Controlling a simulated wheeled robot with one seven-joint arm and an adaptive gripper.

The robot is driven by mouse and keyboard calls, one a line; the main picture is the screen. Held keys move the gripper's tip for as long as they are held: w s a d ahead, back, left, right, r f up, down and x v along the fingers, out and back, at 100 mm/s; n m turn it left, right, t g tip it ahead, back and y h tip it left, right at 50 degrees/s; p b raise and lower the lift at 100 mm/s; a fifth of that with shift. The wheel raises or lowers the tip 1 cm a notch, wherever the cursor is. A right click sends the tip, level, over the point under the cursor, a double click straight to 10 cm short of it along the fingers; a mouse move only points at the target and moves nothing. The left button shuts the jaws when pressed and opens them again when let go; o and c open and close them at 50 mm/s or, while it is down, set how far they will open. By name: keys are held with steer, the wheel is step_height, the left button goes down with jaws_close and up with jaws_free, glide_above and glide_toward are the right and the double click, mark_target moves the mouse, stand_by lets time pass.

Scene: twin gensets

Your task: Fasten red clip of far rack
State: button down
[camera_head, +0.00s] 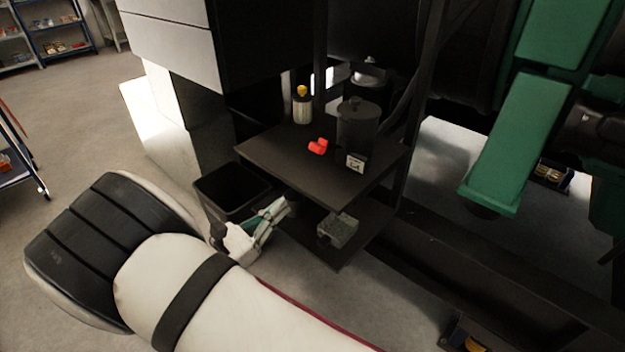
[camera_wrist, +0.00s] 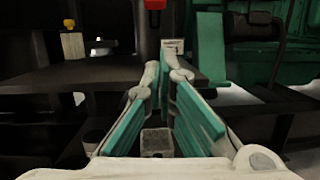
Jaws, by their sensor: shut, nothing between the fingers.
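The red clip (camera_head: 318,146) shows above the upper shelf of a dark two-level rack (camera_head: 290,152), beside a dark lidded canister (camera_head: 357,128). I cannot tell whether the clip is open or fastened. A red part, likely the same clip, shows at the top edge of the wrist view (camera_wrist: 154,4), mostly cut off. My gripper (camera_head: 285,207) is at the rack's left front, near the level between the two shelves and lower than the clip. Its green-padded fingers also show in the wrist view (camera_wrist: 165,68), closed together and empty, apart from the clip.
A bottle with a yellow cap (camera_head: 302,106) and a small white-faced block (camera_head: 355,162) stand on the upper shelf. A grey box (camera_head: 337,230) sits on the lower shelf. A dark open bin (camera_head: 232,188) is left of the rack. Green machinery (camera_head: 515,140) stands at right.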

steer(key=shift+s+a+f+n+t+y, duration=0.5)
steer(key=shift+s+a+t, duration=0.05)
steer(key=shift+a+t, duration=0.05)
steer(key=r+x, duration=0.2)
steer(key=x, duration=1.1)
steer(key=shift+s+a+r, duration=0.15)
steer(key=shift+s+r, duration=0.2)
